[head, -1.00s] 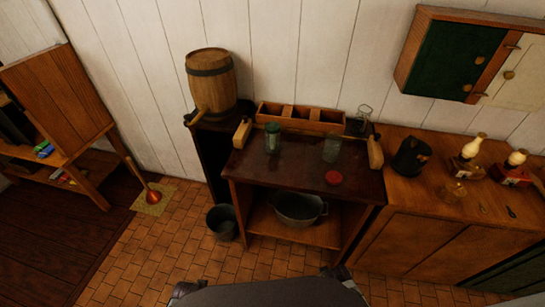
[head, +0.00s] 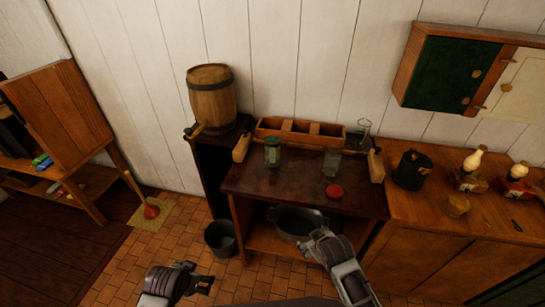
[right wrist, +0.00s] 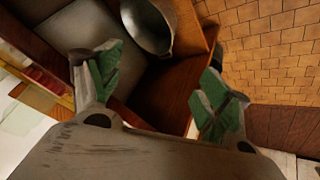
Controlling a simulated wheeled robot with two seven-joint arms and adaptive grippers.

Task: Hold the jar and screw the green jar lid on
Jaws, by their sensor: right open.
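A glass jar with a green lid (head: 272,152) stands upright on the dark table, left of centre. I cannot tell whether the lid is screwed tight. A second clear glass jar (head: 332,163) without a visible lid stands to its right. A red lid (head: 334,191) lies flat in front of that jar. My right gripper (head: 318,238) is in front of the table and below its top. In the right wrist view it is open and empty, with green finger pads (right wrist: 165,88). My left gripper (head: 203,276) is low over the floor, apart from everything; its jaw opening is unclear.
The dark table (head: 255,184) has wooden end pieces and a divided wooden box (head: 300,133) at its back. A metal pot (head: 297,222) sits on its lower shelf. A bucket (head: 220,238) stands on the floor. A barrel (head: 212,98) is at the left, a dark kettle (head: 411,170) at the right.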

